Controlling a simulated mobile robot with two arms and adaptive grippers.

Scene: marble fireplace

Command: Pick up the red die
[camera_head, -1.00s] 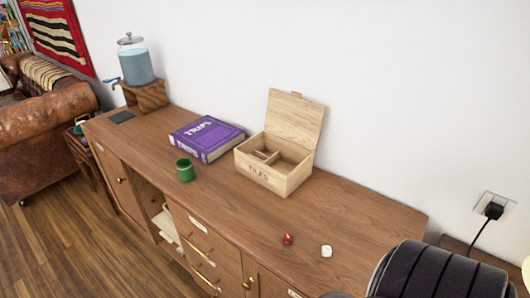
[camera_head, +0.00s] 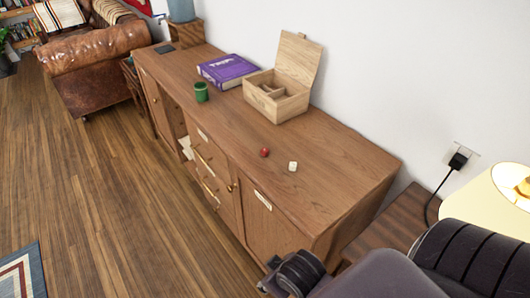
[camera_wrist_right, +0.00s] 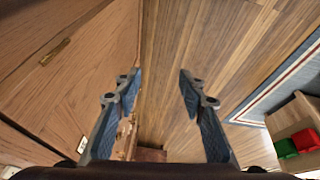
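The red die (camera_head: 264,152) lies on top of the wooden sideboard (camera_head: 340,165), near its front edge. A white die (camera_head: 292,166) lies close to its right. My right gripper (camera_wrist_right: 157,85) is open and empty in the right wrist view, with floor showing between its fingers. It is beside the front of the sideboard, apart from the red die. In the head view my right arm is at the bottom right, and its fingers are not visible there. My left gripper is not in view.
A lamp (camera_head: 515,182) is at the right. The sideboard top around the dice is clear.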

